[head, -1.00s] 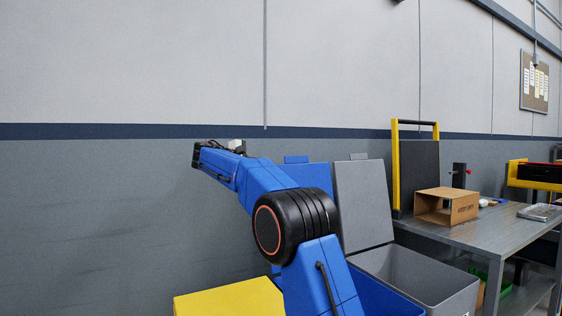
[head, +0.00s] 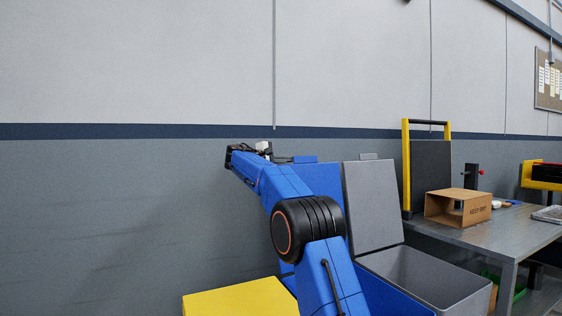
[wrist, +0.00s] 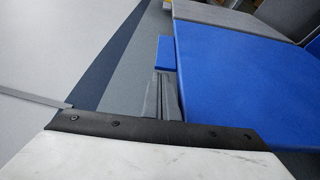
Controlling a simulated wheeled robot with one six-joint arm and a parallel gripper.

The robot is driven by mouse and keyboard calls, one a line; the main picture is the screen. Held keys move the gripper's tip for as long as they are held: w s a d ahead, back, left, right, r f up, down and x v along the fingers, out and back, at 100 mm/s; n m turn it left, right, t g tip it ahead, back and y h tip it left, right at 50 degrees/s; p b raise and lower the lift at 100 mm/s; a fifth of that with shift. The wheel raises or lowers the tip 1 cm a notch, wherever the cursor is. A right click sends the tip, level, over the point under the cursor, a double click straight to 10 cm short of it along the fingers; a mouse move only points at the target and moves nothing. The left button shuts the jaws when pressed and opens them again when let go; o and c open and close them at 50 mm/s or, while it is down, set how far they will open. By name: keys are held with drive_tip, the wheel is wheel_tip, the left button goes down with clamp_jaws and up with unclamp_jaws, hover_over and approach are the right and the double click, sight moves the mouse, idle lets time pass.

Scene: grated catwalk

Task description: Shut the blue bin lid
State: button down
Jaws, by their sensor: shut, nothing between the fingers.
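The blue bin lid (head: 325,182) stands open and upright against the wall, partly hidden behind my arm in the head view. In the wrist view the lid (wrist: 235,80) is a broad blue panel with a small blue tab (wrist: 165,52) at its edge. The blue bin (head: 390,298) below is mostly hidden by my arm. My gripper (head: 234,155) is raised left of the lid's top edge. In the wrist view my gripper (wrist: 164,92) is shut and empty, its fingers close beside the lid's edge near the tab. Whether they touch it, I cannot tell.
A grey bin (head: 430,275) with its grey lid (head: 372,205) open stands to the right. A yellow lid or box top (head: 240,298) is at lower left. A metal table (head: 490,235) with an open cardboard box (head: 458,207) is further right.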

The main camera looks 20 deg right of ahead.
drive_tip(key=shift+d, duration=0.25)
